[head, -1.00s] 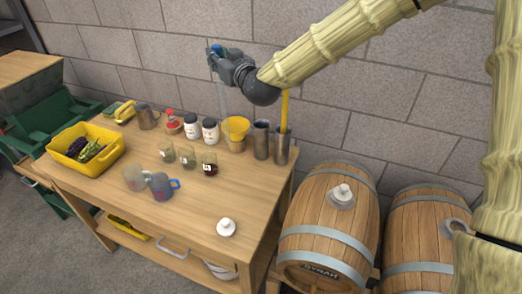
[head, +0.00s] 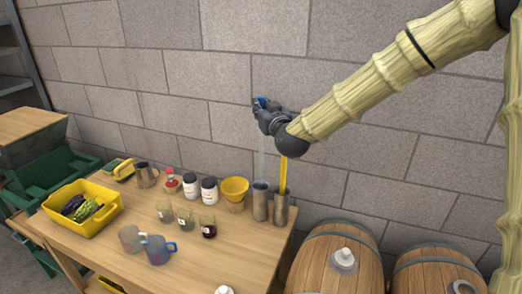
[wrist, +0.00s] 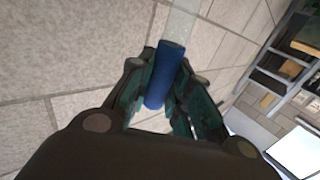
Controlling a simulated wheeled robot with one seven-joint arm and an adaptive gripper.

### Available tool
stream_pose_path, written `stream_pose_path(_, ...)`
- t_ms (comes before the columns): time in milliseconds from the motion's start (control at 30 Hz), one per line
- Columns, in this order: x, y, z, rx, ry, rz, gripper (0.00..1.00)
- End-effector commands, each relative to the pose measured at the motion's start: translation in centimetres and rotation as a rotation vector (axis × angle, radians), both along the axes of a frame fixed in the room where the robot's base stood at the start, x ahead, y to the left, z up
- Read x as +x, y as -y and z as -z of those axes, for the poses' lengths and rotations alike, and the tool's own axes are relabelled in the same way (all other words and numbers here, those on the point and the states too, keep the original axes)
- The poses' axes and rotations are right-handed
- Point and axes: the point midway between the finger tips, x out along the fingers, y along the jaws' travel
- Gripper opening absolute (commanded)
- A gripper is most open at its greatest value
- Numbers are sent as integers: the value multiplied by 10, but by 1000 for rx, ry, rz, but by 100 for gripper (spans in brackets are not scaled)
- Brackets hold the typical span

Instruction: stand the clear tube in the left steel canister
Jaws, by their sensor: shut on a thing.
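My gripper (head: 262,108) is shut on the clear tube (head: 262,155) near its blue end, which also shows between the fingers in the wrist view (wrist: 166,75). The tube hangs about upright below the gripper, directly above the left steel canister (head: 260,204). Its lower end meets the canister's mouth in the head view; I cannot tell whether it is inside or just above the rim. The right steel canister (head: 281,210) stands close beside it with a yellow rod (head: 283,174) standing in it.
A yellow funnel-like cup (head: 235,188) and two white jars (head: 209,190) stand left of the canisters. Several small glasses, mugs (head: 158,250) and a yellow bin (head: 105,214) are on the wooden table. Barrels (head: 335,268) stand to the right. The block wall is close behind.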

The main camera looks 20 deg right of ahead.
Motion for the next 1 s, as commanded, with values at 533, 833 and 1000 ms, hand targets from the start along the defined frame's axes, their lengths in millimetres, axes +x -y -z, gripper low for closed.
stream_pose_path(533,0,-2,76,1,-2,-3,0)
stream_pose_path(833,0,-3,93,0,0,-3,0)
stream_pose_path(1000,0,-3,102,1,-2,-3,0)
